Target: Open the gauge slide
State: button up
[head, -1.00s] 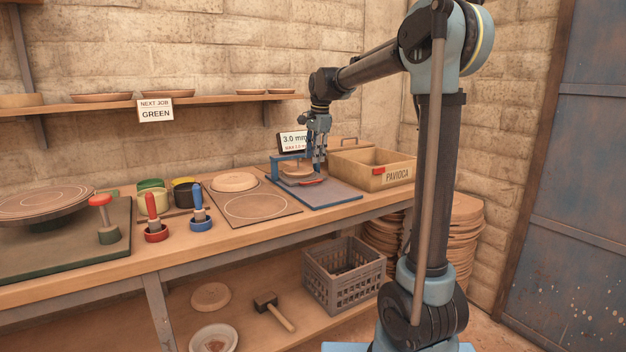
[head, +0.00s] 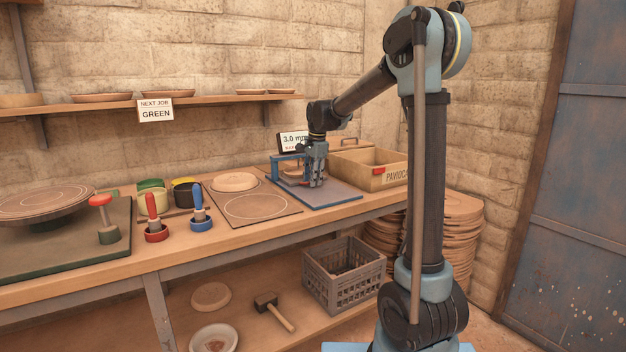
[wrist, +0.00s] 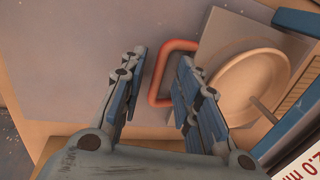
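The gauge slide (wrist: 213,52) is a grey plate with a round tan disc (wrist: 240,85) on it. Its red loop handle (wrist: 158,78) sticks out to the left in the wrist view. My gripper (wrist: 160,68) is open, with one finger left of the handle's outer bar and the other over the loop near the plate. I cannot tell whether either finger touches the handle. In the head view my gripper (head: 315,180) is low over the blue-edged gauge base (head: 338,193), beside the blue gauge frame (head: 277,163). It hides the handle and most of the slide there.
A wooden PAVIOCA box (head: 367,178) stands close on the right. A board with a ring mark (head: 250,207) lies to the left. The base's front right is clear.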

grip_shut()
jog(key=s+d, duration=0.2)
jog(key=s, duration=0.1)
jog(key=s+d, duration=0.3)
jog(key=s, duration=0.1)
jog(key=s+d, duration=0.2)
jog(key=s, duration=0.2)
jog(key=shift+s+d, duration=0.2)
jog(key=shift+d, duration=0.15)
grip_release()
notch_tip(320, 180, up, 12)
jog(key=s+d, duration=0.1)
jog(key=shift+s, duration=0.3)
jog(key=shift+d+f, duration=0.1)
